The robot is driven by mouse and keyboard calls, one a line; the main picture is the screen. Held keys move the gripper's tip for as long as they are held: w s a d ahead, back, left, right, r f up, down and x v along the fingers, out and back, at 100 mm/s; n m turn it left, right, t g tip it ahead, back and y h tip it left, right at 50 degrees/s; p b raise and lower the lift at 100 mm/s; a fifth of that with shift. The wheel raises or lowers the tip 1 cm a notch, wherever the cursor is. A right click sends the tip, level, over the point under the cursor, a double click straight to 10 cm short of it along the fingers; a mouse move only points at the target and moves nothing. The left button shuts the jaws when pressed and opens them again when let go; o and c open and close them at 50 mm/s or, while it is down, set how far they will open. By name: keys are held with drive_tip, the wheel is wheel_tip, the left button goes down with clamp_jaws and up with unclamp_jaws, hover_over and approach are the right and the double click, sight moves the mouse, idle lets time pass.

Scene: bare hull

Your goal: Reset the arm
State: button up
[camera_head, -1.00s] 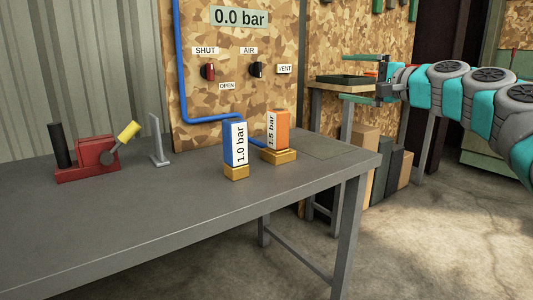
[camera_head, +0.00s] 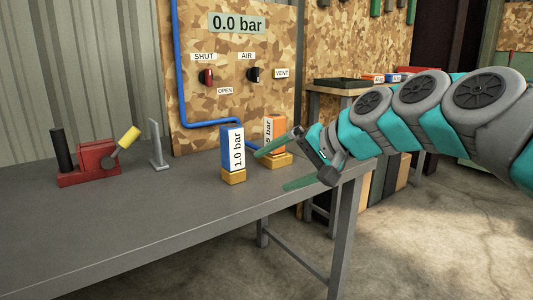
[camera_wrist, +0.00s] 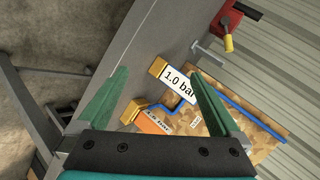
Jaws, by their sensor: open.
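My gripper (camera_head: 281,166) is open and empty at the right end of the grey table (camera_head: 130,222), its green fingers spread. In the head view its upper finger passes in front of the orange block marked in bar (camera_head: 275,126), hiding part of its label. The blue block labelled 1.0 bar (camera_head: 232,146) stands upright on a yellow base just left of the fingers. In the wrist view the 1.0 bar block (camera_wrist: 179,82) appears between the fingers, close to the right one, and the orange block (camera_wrist: 152,123) lies lower in the picture.
A red device (camera_head: 88,160) with a yellow-tipped lever and a grey upright bracket (camera_head: 156,145) stand at the table's left. Behind is a camouflage panel (camera_head: 270,45) with a 0.0 bar display. A second bench (camera_head: 331,88) stands behind my arm. The table's front is clear.

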drive_tip(key=s+d+f+n+g+h+p, duration=0.15)
drive_tip(key=s+f+g+h, duration=0.25)
drive_tip(key=s+f, duration=0.9)
drive_tip(key=s+d+f+g+h, duration=0.1)
drive_tip(key=s+d+f, duration=0.2)
drive_tip(key=s, duration=0.3)
drive_tip(key=s+d+f+n+g+h, duration=0.1)
drive_tip(key=s+d+f+g+h, duration=0.1)
drive_tip(key=s+d+f, duration=0.2)
drive_tip(key=s+d+f+g+h+p, duration=0.1)
drive_tip(key=s+d+f, duration=0.3)
drive_tip(key=s, duration=0.5)
drive_tip(key=shift+s+f+n+h, duration=0.2)
drive_tip(key=shift+f+n+h, duration=0.25)
drive_tip(key=shift+f, duration=0.45)
drive_tip(key=shift+a, duration=0.1)
